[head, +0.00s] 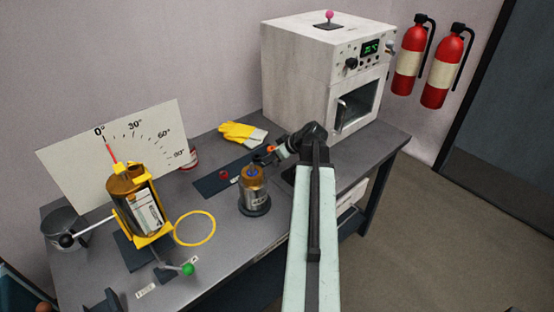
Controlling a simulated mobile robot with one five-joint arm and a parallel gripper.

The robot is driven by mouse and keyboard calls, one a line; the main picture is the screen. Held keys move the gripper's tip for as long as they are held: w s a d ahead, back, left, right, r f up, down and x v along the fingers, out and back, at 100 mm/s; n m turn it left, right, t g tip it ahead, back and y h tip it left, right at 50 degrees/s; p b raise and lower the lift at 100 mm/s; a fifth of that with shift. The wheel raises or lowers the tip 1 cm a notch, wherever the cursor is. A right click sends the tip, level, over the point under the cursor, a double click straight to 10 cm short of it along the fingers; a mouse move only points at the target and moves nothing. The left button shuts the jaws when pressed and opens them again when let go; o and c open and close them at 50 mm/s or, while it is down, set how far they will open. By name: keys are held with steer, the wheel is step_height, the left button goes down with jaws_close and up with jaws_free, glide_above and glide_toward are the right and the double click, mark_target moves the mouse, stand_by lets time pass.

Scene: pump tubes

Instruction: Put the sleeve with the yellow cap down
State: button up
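I cannot clearly make out a sleeve with a yellow cap. A dark metallic cylinder (254,196) with an amber top and a small blue spot stands upright on a dark round base on the bench. My gripper (262,160) is at the cylinder's upper back edge, at the end of my arm reaching from the lower right. Its fingers are small and partly hidden. I cannot tell whether they are open or hold anything. A small orange part shows beside the gripper. A dark mat (212,187) with a small red piece (224,174) lies behind the cylinder.
A tilted canister in a yellow frame (152,238) stands left, before an angle-scale board (68,158). A yellow ring (195,228) adjoins it. A grey pot (64,226) is far left. Yellow gloves (240,132) lie at the back. A white oven-like machine (300,75) stands back right.

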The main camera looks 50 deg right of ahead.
jaws_close()
steer(key=shift+r, duration=0.1)
step_height(320, 180, up, 10)
steer(key=p, duration=1)
